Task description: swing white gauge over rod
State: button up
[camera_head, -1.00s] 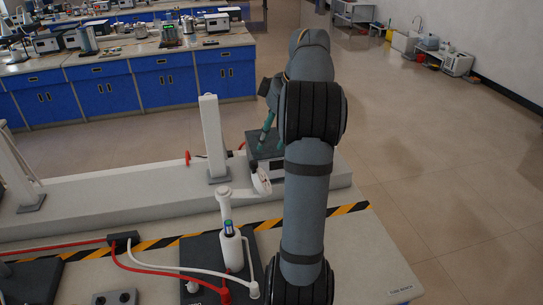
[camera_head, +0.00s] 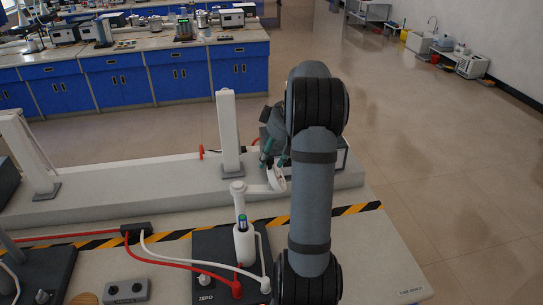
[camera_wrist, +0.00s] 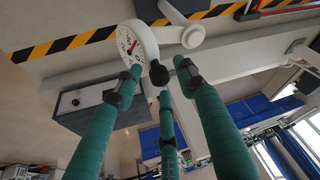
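The white gauge (camera_head: 276,178) is at the end of a white swing arm (camera_head: 256,189), right of the small white post on the bench. In the wrist view its round dial (camera_wrist: 133,42) has a red needle. My gripper (camera_head: 267,158) is just behind and above the gauge. In the wrist view my gripper (camera_wrist: 158,70) has its green fingers spread, the left tip overlapping the dial's lower edge and a black knob (camera_wrist: 159,75) between the tips. I cannot tell if they touch. A short dark rod (camera_head: 242,221) with a green top stands in a white cylinder (camera_head: 244,244) below the post.
A tall white upright (camera_head: 230,135) stands left of my gripper. A grey box (camera_wrist: 75,104) lies beyond it. Red and white hoses (camera_head: 180,262) run to the dark plate (camera_head: 209,243). Black-yellow tape (camera_head: 90,244) crosses the bench.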

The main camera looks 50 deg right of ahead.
jog(key=shift+c, duration=1)
jog(key=shift+r, duration=0.1)
jog(key=c, duration=0.7)
jog(key=shift+w, duration=0.1)
grip_shut()
